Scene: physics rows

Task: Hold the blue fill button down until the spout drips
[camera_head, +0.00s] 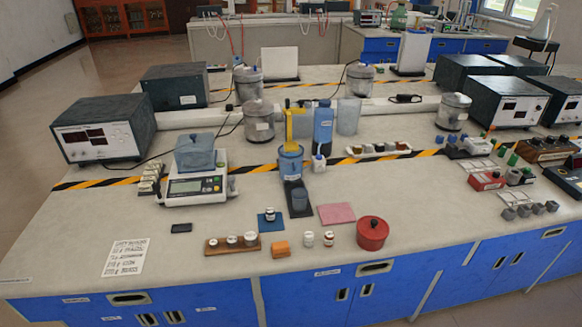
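A blue dispenser-like device (291,164) stands near the middle of the bench, with a yellow upright part (290,125) on top. A dark cup (299,198) stands on a dark base in front of it. I cannot clearly pick out the fill button or the spout at this size, and no drip can be made out. Neither of my grippers is in view.
A scale (194,186) stands to the left, a blue bottle (323,126) behind right. A wooden rack of jars (232,245), an orange block (280,249), a pink cloth (337,213) and a red pot (372,233) lie nearer the front.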

